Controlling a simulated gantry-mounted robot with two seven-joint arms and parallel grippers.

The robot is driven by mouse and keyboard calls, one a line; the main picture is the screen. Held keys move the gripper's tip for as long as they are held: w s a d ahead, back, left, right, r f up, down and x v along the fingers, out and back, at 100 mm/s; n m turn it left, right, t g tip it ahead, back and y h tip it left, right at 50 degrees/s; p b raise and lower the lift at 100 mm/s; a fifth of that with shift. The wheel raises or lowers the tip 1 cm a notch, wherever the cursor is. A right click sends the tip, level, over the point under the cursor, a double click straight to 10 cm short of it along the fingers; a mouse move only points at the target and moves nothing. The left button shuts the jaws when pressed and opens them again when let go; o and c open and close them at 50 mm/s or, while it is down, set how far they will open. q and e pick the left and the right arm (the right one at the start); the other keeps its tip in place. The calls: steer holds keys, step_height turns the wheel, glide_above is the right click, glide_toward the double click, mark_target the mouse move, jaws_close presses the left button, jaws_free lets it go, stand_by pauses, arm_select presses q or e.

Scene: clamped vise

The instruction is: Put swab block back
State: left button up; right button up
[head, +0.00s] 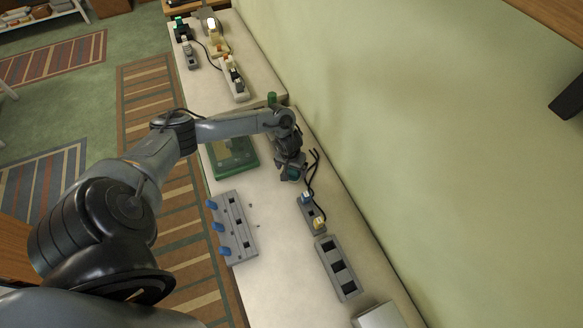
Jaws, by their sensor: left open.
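My left gripper (290,174) is open above the bench, close to the wall side. It appears empty, and its fingertips are small and partly hidden by the wrist. A small grey block (313,213) with a blue piece and a yellow piece on it lies just below and right of the gripper, apart from it; thin dark cables or rods show beside it. I cannot tell for sure which thing is the swab block. A long grey block (339,268) with several square openings lies farther down. My right gripper is not in view.
A grey fixture (236,226) with blue knobs sits at the bench's left edge. A green tray (238,157) lies partly behind my left arm. A white box (380,316) is at the bottom. The wall bounds the right side. The middle of the bench (280,240) is mostly clear.

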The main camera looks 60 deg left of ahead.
mark_target(291, 176)
arm_select(q)
steer(key=shift+r, duration=0.7)
step_height(291, 176, up, 10)
steer(key=d+p, duration=0.1)
steer(key=d+f+m+t+h, duration=0.25)
steer(key=d+m+t, duration=0.45)
steer(key=d, duration=2)
steer(key=s+r+m+g, duration=0.1)
steer(key=s+r+g, duration=0.1)
steer(key=s, duration=0.5)
steer(key=s+r+m+g+y, duration=0.1)
steer(key=s+r+g, duration=0.1)
steer(key=s, duration=0.6)
steer(key=shift+s+r+m, duration=0.15)
steer(key=shift+r+m, duration=0.15)
steer(key=shift+m, duration=0.1)
steer(key=shift+d+y, duration=0.1)
steer(key=shift+y, duration=0.15)
